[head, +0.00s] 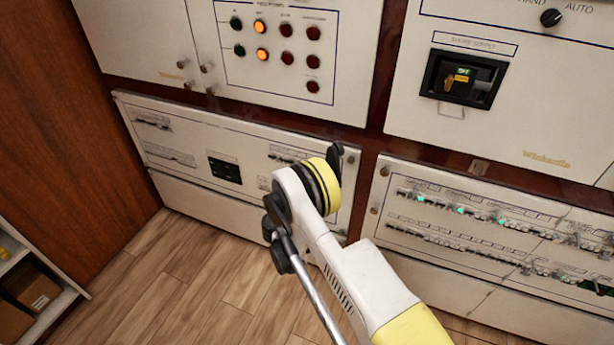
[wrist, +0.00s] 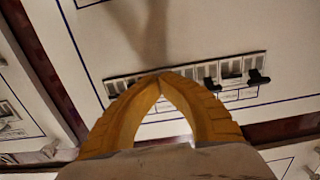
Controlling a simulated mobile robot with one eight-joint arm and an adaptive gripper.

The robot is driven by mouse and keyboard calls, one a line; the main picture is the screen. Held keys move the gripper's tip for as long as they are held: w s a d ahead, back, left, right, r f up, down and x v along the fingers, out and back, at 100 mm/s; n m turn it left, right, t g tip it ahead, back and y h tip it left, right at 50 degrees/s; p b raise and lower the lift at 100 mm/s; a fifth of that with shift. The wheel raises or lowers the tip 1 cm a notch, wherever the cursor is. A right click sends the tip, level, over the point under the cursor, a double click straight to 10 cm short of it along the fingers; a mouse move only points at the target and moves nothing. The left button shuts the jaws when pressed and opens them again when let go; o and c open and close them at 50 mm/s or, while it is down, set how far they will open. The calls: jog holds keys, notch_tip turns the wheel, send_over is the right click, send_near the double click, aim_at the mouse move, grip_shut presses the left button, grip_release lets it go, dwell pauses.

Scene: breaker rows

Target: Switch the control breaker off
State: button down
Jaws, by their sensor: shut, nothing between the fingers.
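My gripper (wrist: 159,78) shows in the wrist view with its two yellow fingers shut, tips touching, and nothing between them. The fingertips overlap the middle of a breaker row (wrist: 135,84) on a white panel; I cannot tell whether they touch it. Two black switch levers, one (wrist: 212,84) near the fingertips and one (wrist: 257,77) at the row's right end, stick out to the right of the fingers. The labels are too blurred to read, so I cannot tell which is the control breaker. In the head view my arm hides the fingers and part of the lower-left panel (head: 190,180).
In the head view, the lower-right panel (head: 470,219) holds breaker rows with several green lights. Above are a panel of indicator lamps (head: 260,27) and a supply breaker (head: 461,79). A shelf (head: 35,300) stands at left. Open wooden floor (head: 190,265) lies in front.

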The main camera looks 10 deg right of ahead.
aim_at(312, 148)
jog(key=shift+d+f, duration=0.1)
jog(key=c, duration=1.1)
grip_release()
jog(key=shift+w+d, duration=0.1)
notch_tip(312, 148, up, 10)
